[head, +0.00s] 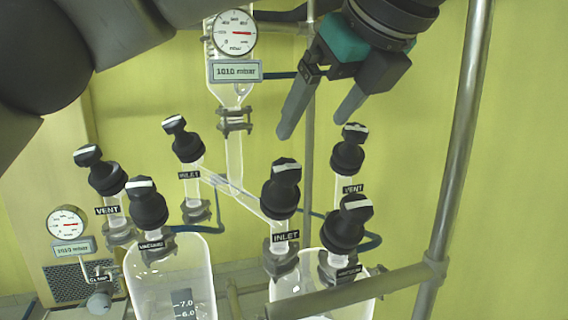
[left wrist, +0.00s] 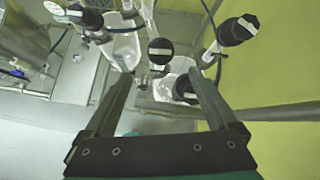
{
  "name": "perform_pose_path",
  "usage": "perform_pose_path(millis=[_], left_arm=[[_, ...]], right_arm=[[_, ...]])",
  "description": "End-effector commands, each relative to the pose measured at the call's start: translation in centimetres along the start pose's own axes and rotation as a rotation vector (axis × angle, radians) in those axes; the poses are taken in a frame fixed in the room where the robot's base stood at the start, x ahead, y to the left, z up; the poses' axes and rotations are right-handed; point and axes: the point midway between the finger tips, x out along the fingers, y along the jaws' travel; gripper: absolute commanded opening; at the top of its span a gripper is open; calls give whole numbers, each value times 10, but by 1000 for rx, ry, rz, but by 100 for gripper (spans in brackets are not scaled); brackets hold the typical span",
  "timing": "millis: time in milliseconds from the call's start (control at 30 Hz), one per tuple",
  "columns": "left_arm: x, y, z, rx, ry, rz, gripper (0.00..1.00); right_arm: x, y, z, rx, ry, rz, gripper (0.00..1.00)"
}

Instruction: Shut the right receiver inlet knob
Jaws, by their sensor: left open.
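The right receiver inlet knob (head: 281,187) is black with a white bar on its top, above an INLET label (head: 286,237) on the right glass receiver (head: 300,285). In the left wrist view a black knob with a white bar (left wrist: 160,50), which appears to be this one, lies between and beyond my fingertips. My left gripper (head: 313,128) is open and empty, above and to the right of the inlet knob, apart from it. My right gripper is not in view.
The right vent knob (head: 348,152) and right vacuum knob (head: 347,224) stand close to the inlet knob. The left receiver (head: 170,275) has its own black knobs. A metal post (head: 456,150) stands at right. A gauge (head: 234,33) hangs behind, left of my gripper.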

Motion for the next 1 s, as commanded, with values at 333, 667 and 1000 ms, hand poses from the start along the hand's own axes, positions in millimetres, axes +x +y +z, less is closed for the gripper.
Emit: perform_pose_path(millis=[333, 667, 1000], left_arm=[[54, 0, -1, 3, 8, 1, 92], [102, 1, 0, 1, 6, 2, 92], [134, 0, -1, 2, 3, -1, 92]], right_arm=[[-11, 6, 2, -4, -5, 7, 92], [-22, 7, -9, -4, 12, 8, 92], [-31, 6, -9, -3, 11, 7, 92]])
